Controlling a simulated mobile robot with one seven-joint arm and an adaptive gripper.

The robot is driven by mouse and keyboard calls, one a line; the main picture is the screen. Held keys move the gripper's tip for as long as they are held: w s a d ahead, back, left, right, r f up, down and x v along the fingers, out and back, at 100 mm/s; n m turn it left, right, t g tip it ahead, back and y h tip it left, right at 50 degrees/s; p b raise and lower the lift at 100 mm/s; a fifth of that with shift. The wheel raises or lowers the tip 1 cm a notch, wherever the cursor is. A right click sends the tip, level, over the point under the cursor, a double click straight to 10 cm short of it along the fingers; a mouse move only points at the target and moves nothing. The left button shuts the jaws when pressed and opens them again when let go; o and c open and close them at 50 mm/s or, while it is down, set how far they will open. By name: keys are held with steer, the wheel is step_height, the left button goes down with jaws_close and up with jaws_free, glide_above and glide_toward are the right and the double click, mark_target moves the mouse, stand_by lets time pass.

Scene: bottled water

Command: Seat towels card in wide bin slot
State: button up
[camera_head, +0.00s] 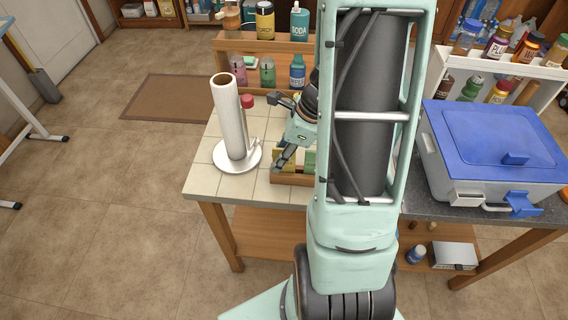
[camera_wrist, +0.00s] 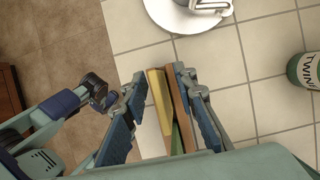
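A low wooden bin (camera_head: 290,179) stands at the table's front, partly hidden behind my arm. A yellow card (camera_head: 283,157) and a green card (camera_head: 309,160) show in it. My gripper (camera_wrist: 158,76) is open, pointing down over the bin. In the wrist view the yellow card (camera_wrist: 160,95), a wooden strip (camera_wrist: 180,110) and a sliver of green lie between its fingers. The right finger is close against the wood; the left stands apart from the yellow card. I cannot read any label, so I cannot tell which is the towels card, nor make out the wide slot.
A paper towel roll (camera_head: 229,115) on a white stand (camera_head: 237,165) is left of the bin. A wooden shelf (camera_head: 262,45) with bottles stands behind. A blue-lidded cooler (camera_head: 490,140) is on the right. A green canister (camera_wrist: 305,70) stands on the tiles in the wrist view.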

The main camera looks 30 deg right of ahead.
steer(key=shift+x, duration=0.95)
steer(key=shift+c, duration=0.2)
jaws_close()
steer(key=shift+r, duration=0.15)
